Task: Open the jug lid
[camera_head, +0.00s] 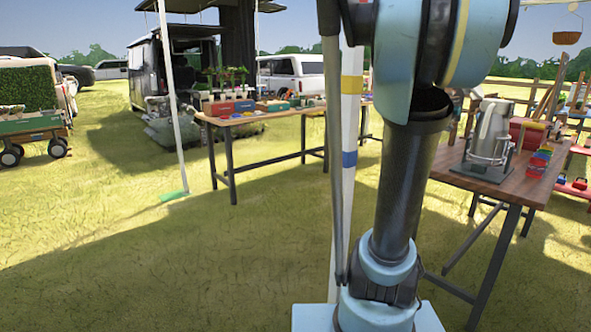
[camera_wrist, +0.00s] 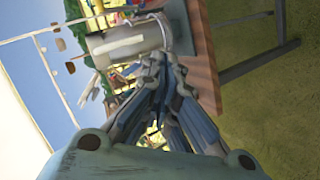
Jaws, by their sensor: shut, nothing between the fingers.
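A metallic jug (camera_head: 490,133) stands upright on a dark base on the wooden table at the right. In the wrist view the picture is turned, so the jug (camera_wrist: 132,40) appears lying sideways, its top toward the left. Its lid is too small and blurred to tell whether it is open. My gripper (camera_wrist: 154,62) is shut and empty, with its tips just below the jug in that picture; I cannot tell whether they touch it. The fingers hide part of the scene behind them. The gripper does not show in the head view.
The jug's wooden table (camera_head: 515,183) also holds small coloured blocks (camera_head: 539,160). Another long table (camera_head: 270,112) with boxes and plants stands farther back. A white pole (camera_head: 345,180) rises beside my arm. Open grass (camera_head: 130,260) lies to the left.

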